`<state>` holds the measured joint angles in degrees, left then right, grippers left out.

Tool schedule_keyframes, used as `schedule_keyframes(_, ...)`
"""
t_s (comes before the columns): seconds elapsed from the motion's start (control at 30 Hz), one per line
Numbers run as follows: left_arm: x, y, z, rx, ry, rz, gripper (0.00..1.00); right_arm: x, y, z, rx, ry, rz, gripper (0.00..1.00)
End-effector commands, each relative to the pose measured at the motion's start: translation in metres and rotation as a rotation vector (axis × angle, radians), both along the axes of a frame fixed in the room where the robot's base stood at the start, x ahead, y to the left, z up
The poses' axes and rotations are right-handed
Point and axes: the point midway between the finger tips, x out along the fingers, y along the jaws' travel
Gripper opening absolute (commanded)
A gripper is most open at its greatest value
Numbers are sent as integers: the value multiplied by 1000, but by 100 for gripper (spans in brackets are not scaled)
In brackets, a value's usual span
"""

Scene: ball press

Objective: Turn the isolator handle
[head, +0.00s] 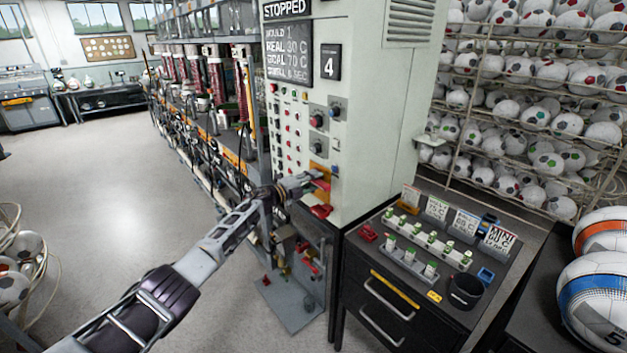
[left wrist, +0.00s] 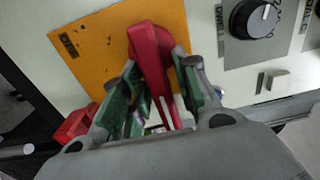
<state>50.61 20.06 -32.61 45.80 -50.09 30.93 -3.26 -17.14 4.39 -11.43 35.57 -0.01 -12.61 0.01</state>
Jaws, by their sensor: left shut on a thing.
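The isolator handle is a red lever (left wrist: 150,55) on an orange-yellow plate (left wrist: 95,45) on the pale cabinet's front. In the left wrist view the lever runs near vertical, slightly tilted, and a small dark label sits on the plate to its left. My left gripper (left wrist: 160,82) has its green-padded fingers on either side of the lever and is shut on it. The lever's lower part is partly hidden between the fingers. My right gripper is not seen.
The control cabinet (head: 385,120) shows "STOPPED" and rows of buttons. A red part (head: 320,211) is just below the plate. A black dial (left wrist: 255,18) is right of it. A dark bench (head: 375,262) with labelled cards stands at right. Open floor (head: 110,190) is at left.

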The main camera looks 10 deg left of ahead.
Motion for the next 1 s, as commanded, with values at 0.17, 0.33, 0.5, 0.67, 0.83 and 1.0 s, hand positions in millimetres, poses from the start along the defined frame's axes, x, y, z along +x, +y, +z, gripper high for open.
schedule_keyframes(0.17, 0, 1, 0, -12, 8, 1, 0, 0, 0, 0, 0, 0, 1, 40)
schedule_keyframes(0.33, 0, 1, 0, -12, 8, 2, 0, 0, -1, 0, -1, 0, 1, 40)
schedule_keyframes(0.5, 0, 1, 0, -11, 7, 2, 38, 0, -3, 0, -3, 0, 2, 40)
schedule_keyframes(0.67, 0, 0, 0, -10, 7, 1, 38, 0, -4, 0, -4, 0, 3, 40)
schedule_keyframes(0.83, 0, 1, 0, -9, 6, 1, 38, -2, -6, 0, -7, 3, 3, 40)
schedule_keyframes(1.0, -3, 3, -1, -8, 5, 1, 38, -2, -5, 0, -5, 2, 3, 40)
